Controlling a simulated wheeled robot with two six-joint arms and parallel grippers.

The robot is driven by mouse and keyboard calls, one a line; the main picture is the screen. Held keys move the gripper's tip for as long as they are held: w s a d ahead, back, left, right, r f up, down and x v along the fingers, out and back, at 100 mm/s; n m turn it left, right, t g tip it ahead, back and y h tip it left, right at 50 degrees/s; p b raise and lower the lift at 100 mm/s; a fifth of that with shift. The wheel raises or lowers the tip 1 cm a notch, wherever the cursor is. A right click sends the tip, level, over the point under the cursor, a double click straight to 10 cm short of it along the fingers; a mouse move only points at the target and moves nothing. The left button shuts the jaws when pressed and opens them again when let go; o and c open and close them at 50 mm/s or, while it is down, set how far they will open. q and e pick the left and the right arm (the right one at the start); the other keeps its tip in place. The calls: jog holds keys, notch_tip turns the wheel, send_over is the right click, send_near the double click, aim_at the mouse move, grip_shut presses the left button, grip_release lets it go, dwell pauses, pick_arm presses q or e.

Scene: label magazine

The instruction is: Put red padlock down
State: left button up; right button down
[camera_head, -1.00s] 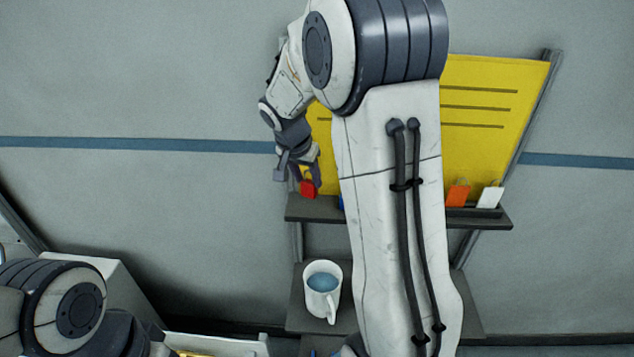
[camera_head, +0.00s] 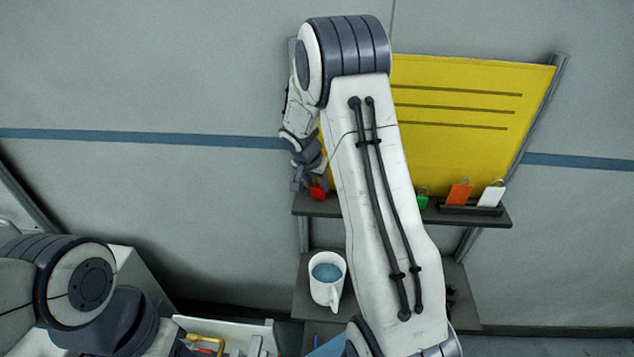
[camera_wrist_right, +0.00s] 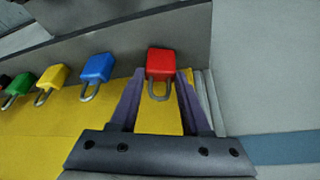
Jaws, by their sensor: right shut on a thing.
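The red padlock (camera_head: 318,193) is at the left end of the upper shelf (camera_head: 360,210). My right gripper (camera_head: 308,180) is shut on its shackle from above. In the right wrist view the red padlock (camera_wrist_right: 161,64) hangs between the two fingers of the gripper (camera_wrist_right: 160,88), its body by the grey shelf. I cannot tell whether its base touches the shelf. My left gripper is out of the picture; only my left arm's links show at the lower left.
In the wrist view, blue (camera_wrist_right: 97,67), yellow (camera_wrist_right: 52,76) and green (camera_wrist_right: 22,85) padlocks stand in a row left of the red one. A yellow board (camera_head: 470,120) is behind; a mug (camera_head: 327,283) sits below.

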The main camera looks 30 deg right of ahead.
jog(key=shift+f, duration=0.15)
jog(key=shift+c, duration=1.8)
grip_release()
